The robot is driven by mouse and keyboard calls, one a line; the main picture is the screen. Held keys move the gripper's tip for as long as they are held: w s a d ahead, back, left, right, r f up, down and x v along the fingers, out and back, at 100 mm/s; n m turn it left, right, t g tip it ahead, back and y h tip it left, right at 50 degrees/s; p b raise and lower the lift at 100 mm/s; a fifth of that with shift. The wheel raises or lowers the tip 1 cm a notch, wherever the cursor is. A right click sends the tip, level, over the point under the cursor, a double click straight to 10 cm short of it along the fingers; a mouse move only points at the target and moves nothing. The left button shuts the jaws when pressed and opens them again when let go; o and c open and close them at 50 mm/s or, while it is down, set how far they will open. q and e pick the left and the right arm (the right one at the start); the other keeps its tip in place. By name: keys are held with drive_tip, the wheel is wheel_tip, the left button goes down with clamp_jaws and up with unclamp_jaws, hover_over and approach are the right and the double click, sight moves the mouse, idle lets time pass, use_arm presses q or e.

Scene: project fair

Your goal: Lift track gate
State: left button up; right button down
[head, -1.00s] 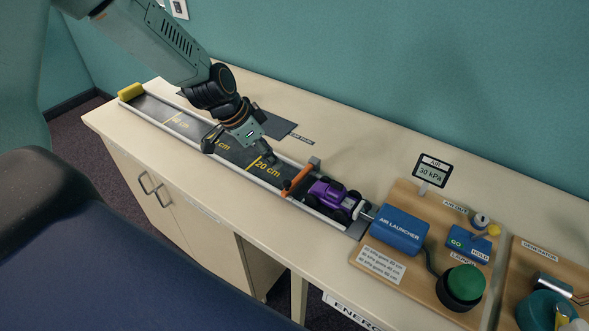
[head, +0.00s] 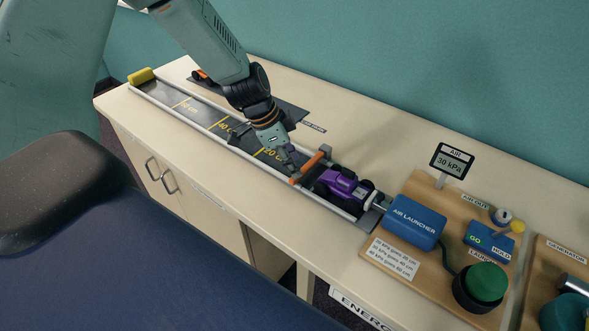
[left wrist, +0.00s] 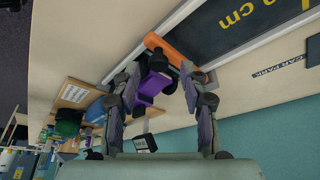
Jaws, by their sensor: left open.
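The track gate, an orange bar (head: 312,164), lies across the track just ahead of the purple car (head: 341,186). My left gripper (head: 289,164) is open above the track, close to the bar's left side. In the left wrist view the orange bar (left wrist: 168,50) shows beyond and between the spread fingers (left wrist: 160,88), with the purple car (left wrist: 152,85) beside it. I cannot tell whether a finger touches the bar. My right gripper is in neither view.
The dark track (head: 205,118) with yellow distance marks runs to a yellow end block (head: 142,76). A blue air launcher (head: 414,222), a green button (head: 486,281) and an AIR display (head: 452,162) reading 30 kPa stand to the right. A dark car park mat (head: 285,108) lies behind the track.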

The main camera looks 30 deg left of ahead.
use_arm(q)
drive_tip(key=shift+d+f, duration=0.1)
drive_tip(key=shift+f, duration=0.3)
drive_tip(key=shift+s, duration=0.3)
drive_tip(key=shift+w+f, duration=0.1)
drive_tip(key=shift+w, duration=0.25)
drive_tip(key=shift+c, duration=1)
drive_tip(key=shift+s, duration=0.25)
clamp_jaws()
